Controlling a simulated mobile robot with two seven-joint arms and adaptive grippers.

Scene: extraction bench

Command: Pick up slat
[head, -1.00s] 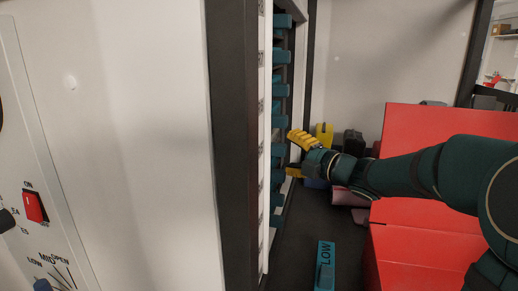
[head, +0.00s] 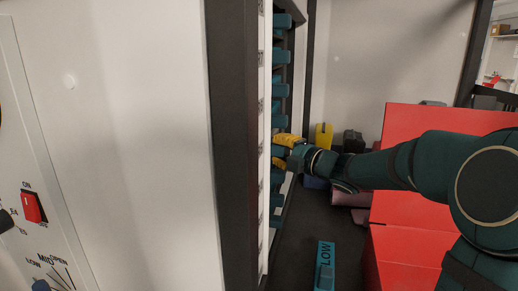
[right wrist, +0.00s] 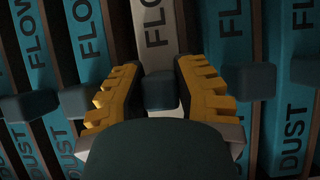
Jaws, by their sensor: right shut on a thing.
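In the right wrist view a pale grey slat (right wrist: 154,30) marked FLOW stands upright in a row of teal slats. My right gripper (right wrist: 160,82) has its yellow ribbed fingers on both sides of the dark block-shaped handle (right wrist: 160,92) on the pale slat and is shut on it. In the head view my right gripper (head: 284,150) is at the rack of teal slats (head: 281,107), about halfway up the part in view. The pale slat is hard to make out there. My left gripper is not in view.
Neighbouring teal slats marked FLOW (right wrist: 88,35) and DUST (right wrist: 292,130) stand close on both sides, with their own dark handles. A teal piece marked LOW (head: 325,262) lies below on the dark surface. Red boxes (head: 430,130) stand to the right, a white cabinet wall (head: 130,130) to the left.

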